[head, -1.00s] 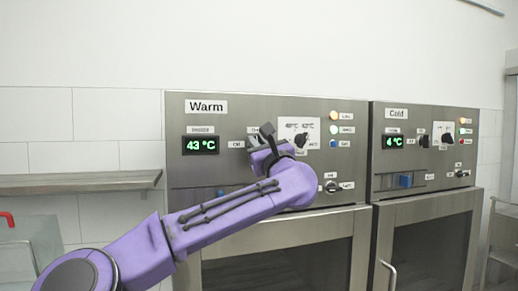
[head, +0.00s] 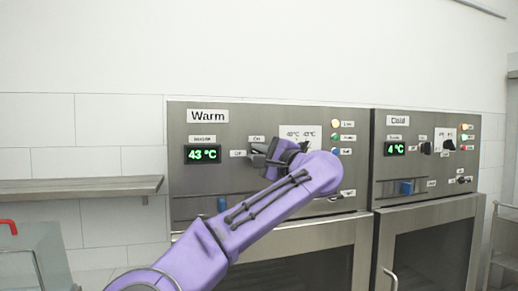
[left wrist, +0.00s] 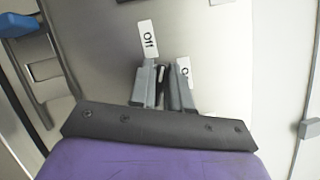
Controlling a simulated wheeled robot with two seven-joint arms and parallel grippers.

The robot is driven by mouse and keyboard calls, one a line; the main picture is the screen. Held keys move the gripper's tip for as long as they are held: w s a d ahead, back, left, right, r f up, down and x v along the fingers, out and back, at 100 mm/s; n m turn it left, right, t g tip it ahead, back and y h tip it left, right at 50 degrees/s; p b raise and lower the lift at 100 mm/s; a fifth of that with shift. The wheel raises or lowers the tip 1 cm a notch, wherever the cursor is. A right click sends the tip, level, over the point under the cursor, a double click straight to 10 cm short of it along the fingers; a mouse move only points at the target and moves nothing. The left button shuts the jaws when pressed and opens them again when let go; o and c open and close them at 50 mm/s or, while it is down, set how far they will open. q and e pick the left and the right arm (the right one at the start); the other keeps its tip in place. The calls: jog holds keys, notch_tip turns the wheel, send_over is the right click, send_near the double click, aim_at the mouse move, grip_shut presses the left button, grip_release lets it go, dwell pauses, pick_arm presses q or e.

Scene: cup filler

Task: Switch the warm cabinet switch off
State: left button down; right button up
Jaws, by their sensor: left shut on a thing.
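The warm cabinet panel (head: 225,175) carries a "Warm" sign (head: 207,116) and a green 43 °C display (head: 202,154). My left gripper (head: 262,156) is at this panel, to the right of the display, between the "Off" label (head: 238,153) and the "On" label (head: 257,139). In the left wrist view the left gripper (left wrist: 164,72) is shut on the dark warm switch (left wrist: 162,86), mostly hidden between its fingers. The "Off" label (left wrist: 148,40) is beyond the fingertips, and the "On" label is partly covered by a finger. My right gripper is not in view.
A dial plate (head: 300,132) and a column of lamps (head: 335,138) are right of my gripper. The similar cold cabinet (head: 385,180) stands to the right, showing 4 °C. A metal shelf (head: 80,188) is at the left.

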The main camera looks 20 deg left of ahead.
pick_arm(q)
jog(key=shift+f+n+g+h+p, duration=0.1)
jog(key=shift+n+g+h+p, duration=0.25)
jog(key=shift+n, duration=0.7)
jog(key=shift+n+g+h+p, duration=0.15)
jog(key=shift+n+g+p, duration=0.3)
jog(key=shift+n, duration=0.6)
jog(key=c, duration=1.2)
grip_release()
jog(key=shift+o, duration=0.2)
jog(key=b+v, duration=0.2)
jog(key=v, duration=0.8)
jog(key=shift+s+d, duration=0.2)
jog(key=shift+s, duration=0.05)
jog(key=shift+f, duration=0.1)
